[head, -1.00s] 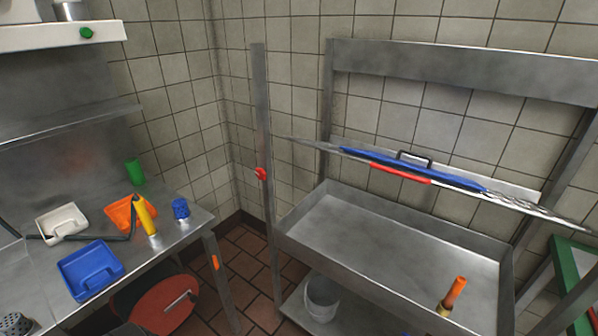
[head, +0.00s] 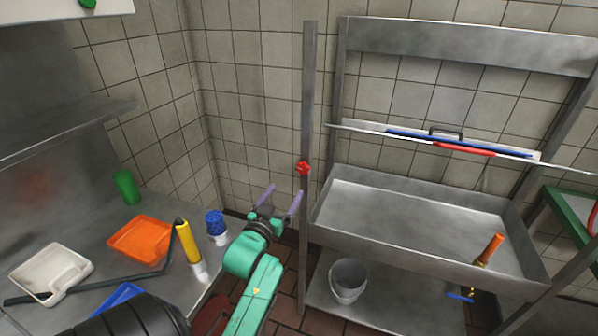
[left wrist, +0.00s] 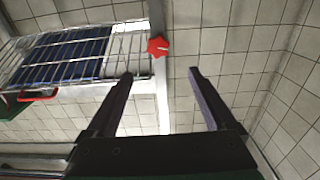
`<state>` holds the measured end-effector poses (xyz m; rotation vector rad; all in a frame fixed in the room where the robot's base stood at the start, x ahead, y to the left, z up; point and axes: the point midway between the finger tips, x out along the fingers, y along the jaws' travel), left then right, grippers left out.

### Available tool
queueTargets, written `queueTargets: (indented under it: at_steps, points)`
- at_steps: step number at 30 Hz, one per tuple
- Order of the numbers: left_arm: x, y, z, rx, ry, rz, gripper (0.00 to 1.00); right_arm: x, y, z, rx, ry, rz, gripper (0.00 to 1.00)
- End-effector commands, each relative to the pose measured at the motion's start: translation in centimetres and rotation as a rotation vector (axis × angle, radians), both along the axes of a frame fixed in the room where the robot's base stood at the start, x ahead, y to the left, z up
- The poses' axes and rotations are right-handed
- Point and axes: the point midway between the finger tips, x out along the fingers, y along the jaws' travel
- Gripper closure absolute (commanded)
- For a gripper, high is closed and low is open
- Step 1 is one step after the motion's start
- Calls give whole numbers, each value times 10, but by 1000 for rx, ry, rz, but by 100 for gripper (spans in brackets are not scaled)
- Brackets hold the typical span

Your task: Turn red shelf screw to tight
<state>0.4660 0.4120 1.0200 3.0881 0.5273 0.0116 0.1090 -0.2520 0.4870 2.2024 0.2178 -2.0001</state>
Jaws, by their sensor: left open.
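The red shelf screw (head: 303,168) is a small star-shaped knob on the upright metal post (head: 309,90) left of the steel rack. In the left wrist view the screw (left wrist: 158,47) shows beyond the fingertips, on the post, with a pale mark on its face. My left gripper (head: 281,190) is open and empty, a little left of and below the screw, not touching it. In the left wrist view its two dark fingers (left wrist: 160,74) are spread, with the screw ahead near the left fingertip. My right gripper does not show in either view.
The wire shelf (head: 440,143) with a blue and red item reaches right from near the post. A steel sink (head: 400,205) stands below it. At left, a counter holds an orange dustpan (head: 142,238), a yellow bottle (head: 187,242) and a blue brush (head: 215,222).

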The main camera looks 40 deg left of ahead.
Motion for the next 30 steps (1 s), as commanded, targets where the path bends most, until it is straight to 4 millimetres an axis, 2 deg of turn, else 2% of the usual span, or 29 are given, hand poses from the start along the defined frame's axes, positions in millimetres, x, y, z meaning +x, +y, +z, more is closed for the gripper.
queueTargets:
  at_steps: [6,12,16,23,24,26,30]
  points:
    - [58,19,5,0,-2,-2,11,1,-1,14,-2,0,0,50]
    - [99,34,2,0,0,-2,11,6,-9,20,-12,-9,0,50]
    - [111,38,1,0,1,-2,11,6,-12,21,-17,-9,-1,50]
    - [112,38,0,0,1,-3,11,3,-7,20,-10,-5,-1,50]
    - [112,38,0,0,1,-3,19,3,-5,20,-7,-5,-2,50]
    - [112,38,0,0,1,-3,42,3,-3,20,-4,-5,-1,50]
    - [112,38,0,-1,2,-3,96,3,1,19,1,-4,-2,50]
